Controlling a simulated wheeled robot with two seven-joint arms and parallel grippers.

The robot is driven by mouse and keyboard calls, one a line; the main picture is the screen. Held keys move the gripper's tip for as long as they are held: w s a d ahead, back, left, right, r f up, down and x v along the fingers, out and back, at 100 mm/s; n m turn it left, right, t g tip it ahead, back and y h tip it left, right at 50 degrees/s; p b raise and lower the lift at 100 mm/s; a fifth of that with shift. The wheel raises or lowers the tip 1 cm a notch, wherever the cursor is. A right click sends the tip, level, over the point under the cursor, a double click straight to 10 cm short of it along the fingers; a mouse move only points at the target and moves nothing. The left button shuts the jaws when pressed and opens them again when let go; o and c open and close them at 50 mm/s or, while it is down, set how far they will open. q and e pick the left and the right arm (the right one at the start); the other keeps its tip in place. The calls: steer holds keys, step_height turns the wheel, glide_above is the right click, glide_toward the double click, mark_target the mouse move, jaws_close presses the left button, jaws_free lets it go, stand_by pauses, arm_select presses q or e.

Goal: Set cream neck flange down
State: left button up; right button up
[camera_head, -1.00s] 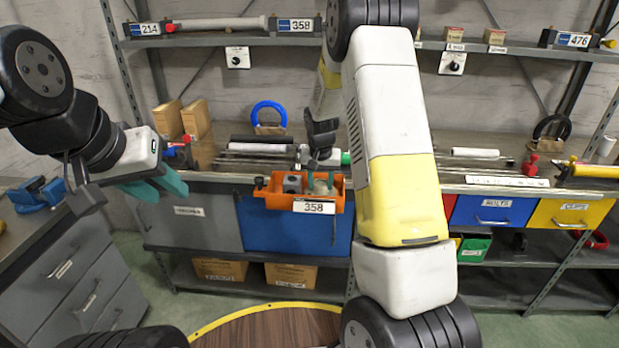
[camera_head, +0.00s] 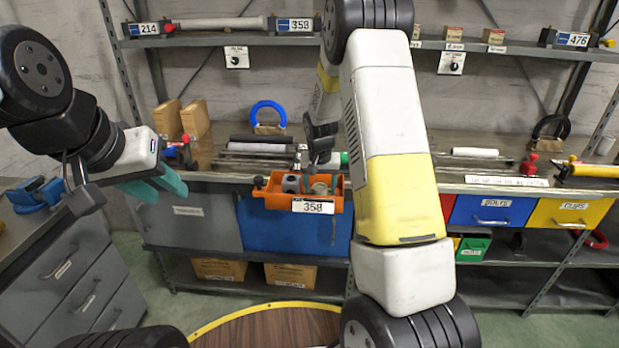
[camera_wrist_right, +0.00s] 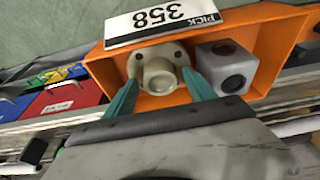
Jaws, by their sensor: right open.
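The cream neck flange (camera_wrist_right: 157,76) sits in the orange bin (camera_wrist_right: 270,32), with its round neck facing the wrist camera. In the head view the flange (camera_head: 320,188) shows small inside the bin (camera_head: 337,200). My right gripper (camera_wrist_right: 158,82) is open, with one teal finger on each side of the flange. I cannot tell whether the fingers touch it. My left gripper (camera_head: 163,188) hangs at the left, away from the bin, with no object seen in it. Whether its jaws are apart is unclear.
A grey block with holes (camera_wrist_right: 227,68) sits beside the flange in the bin; a white 358 label (camera_head: 313,206) is on the bin's front. Dark and grey rods (camera_head: 258,147) lie on the bench behind. A blue vise (camera_head: 38,195) stands at far left.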

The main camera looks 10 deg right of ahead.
steer(key=s+a+r, duration=0.1)
steer(key=s+r, duration=0.3)
steer(key=r, duration=0.3)
steer(key=s+r+t+y, duration=0.1)
steer(key=s+r, duration=0.2)
steer(key=r, duration=0.3)
steer(key=s+a+r, duration=0.1)
steer(key=s+r, duration=0.3)
steer(key=r, duration=0.3)
steer(key=s+a+r+n+t+y, duration=0.1)
steer(key=s+r+n, duration=0.1)
steer(key=s, duration=0.9)
steer(key=s+a+r+n+t+y, duration=0.1)
steer(key=s+r, duration=0.3)
steer(key=s, duration=0.6)
steer(key=shift+s+a+n, duration=0.35)
steer(key=shift+s+n, duration=0.05)
